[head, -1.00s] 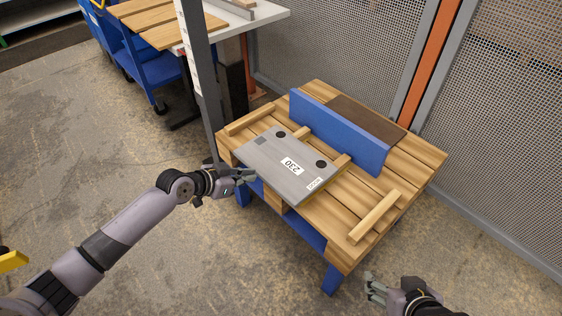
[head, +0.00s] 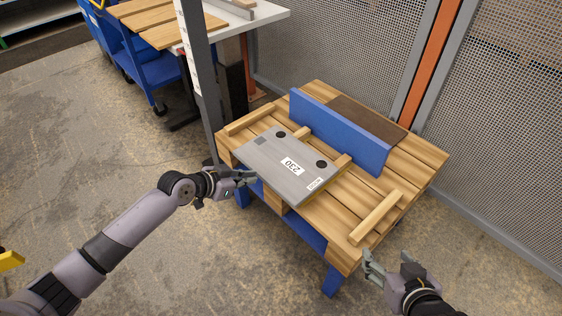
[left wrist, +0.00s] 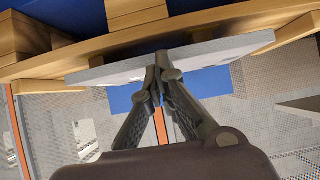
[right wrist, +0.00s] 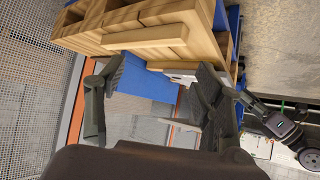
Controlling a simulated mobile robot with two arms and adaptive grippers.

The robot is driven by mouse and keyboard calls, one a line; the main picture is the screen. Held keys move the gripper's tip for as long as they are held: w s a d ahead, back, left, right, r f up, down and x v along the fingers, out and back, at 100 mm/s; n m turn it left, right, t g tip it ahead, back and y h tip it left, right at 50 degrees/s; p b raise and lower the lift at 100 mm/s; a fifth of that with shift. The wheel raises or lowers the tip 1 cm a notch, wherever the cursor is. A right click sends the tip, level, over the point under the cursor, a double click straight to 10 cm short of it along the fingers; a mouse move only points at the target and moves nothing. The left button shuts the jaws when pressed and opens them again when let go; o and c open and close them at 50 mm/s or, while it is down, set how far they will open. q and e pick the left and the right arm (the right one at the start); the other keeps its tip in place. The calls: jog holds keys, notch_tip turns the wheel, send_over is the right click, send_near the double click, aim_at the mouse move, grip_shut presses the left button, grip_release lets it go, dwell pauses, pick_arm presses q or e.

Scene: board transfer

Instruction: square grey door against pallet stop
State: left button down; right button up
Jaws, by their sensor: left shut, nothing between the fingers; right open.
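The grey door (head: 284,172), a flat panel labelled 230 with two dark round holes, lies on the wooden pallet (head: 350,205). The blue stop (head: 340,131) stands upright across the pallet behind it. The door's far edge lies short of the stop's face, with slats between them. My left gripper (head: 247,178) is shut and empty at the door's near left edge; in the left wrist view its fingertips (left wrist: 160,68) are at the door's edge (left wrist: 105,72), contact uncertain. My right gripper (head: 388,262) is open and empty off the pallet's near right corner; it also shows in the right wrist view (right wrist: 150,80).
Loose wooden strips lie at the pallet's left (head: 250,119) and right (head: 375,218). A grey post (head: 197,75) rises beside the pallet's left corner. Mesh fencing (head: 500,140) stands behind. A blue cart (head: 150,75) stands at the back left.

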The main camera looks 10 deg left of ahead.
aim_at(268, 172)
pick_arm(q)
jog(key=shift+b+x, duration=1.1)
jog(key=shift+x, duration=0.8)
jog(key=shift+w+d+r+b, duration=0.1)
jog(key=shift+w+d+b, duration=0.25)
jog(key=shift+w+d, duration=0.8)
jog(key=shift+w+d+b, duration=0.25)
jog(key=shift+w+d, duration=0.15)
jog(key=shift+w, duration=0.25)
jog(key=shift+w+d+b, duration=0.25)
jog(key=shift+w+d, duration=0.15)
jog(key=shift+w, duration=0.25)
jog(key=shift+w+d+b, duration=0.3)
jog(key=shift+w+d, duration=0.15)
jog(key=shift+w, duration=0.15)
pick_arm(e)
jog(key=w+a+r+t+y, duration=0.2)
jog(key=r+t, duration=0.4)
jog(key=r, duration=0.3)
jog(key=w+a+r+t+y, duration=0.2)
jog(key=r+t, duration=0.3)
jog(key=r, duration=0.4)
jog(key=shift+w+r+n+t, duration=0.25)
jog(key=shift+w+n+t, duration=0.05)
jog(key=shift+w+t, duration=0.1)
jog(key=shift+f, duration=0.1)
